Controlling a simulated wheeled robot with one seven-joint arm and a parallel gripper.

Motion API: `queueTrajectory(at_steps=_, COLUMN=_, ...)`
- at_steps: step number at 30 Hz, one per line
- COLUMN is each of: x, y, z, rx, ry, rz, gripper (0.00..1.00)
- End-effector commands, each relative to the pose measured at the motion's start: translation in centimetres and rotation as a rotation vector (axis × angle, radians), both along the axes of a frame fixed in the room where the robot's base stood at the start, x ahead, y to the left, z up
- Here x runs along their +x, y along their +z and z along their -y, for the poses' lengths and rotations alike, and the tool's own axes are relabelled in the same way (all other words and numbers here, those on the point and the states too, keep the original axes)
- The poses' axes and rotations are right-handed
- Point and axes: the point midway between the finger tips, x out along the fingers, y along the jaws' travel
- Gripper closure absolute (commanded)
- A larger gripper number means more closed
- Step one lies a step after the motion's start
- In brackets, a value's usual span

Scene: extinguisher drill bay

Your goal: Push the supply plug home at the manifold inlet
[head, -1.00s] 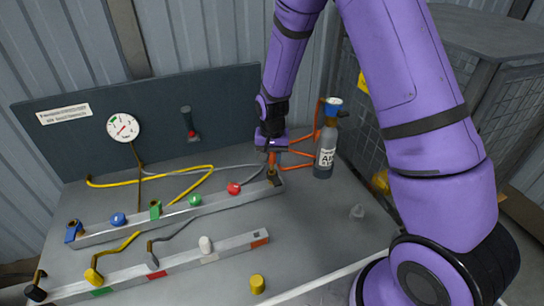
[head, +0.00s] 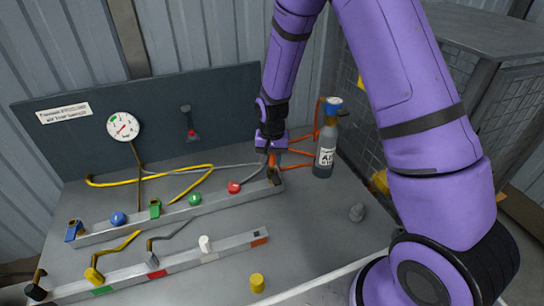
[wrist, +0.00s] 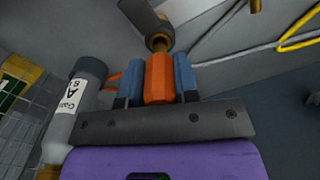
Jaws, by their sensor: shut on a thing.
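My gripper (head: 271,152) is at the right end of the rear manifold bar (head: 150,224). In the wrist view, its two blue-grey fingers (wrist: 158,78) are shut on an orange supply plug (wrist: 159,80). The plug points at the brass inlet fitting (wrist: 158,42), roughly in line with it. The two meet or nearly meet in the picture; I cannot tell whether the plug is seated. In the head view the inlet (head: 274,176) shows just below my gripper, and the fingers hide most of the plug.
A grey gas cylinder (head: 325,155) with orange hose (head: 296,167) stands close to the right. Coloured caps line the rear bar, and a front bar (head: 180,266) lies nearer. A dark panel stands behind.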

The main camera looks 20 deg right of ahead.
Motion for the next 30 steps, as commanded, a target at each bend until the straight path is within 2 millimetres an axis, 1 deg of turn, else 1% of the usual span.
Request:
queueTrajectory(at_steps=16, x=0.0, y=-1.4, z=0.0, rx=0.0, ry=0.0, rz=0.0, gripper=0.96)
queueTrajectory(at_steps=30, x=0.0, y=-1.5, z=0.0, rx=0.0, ry=0.0, rz=0.001, gripper=0.96)
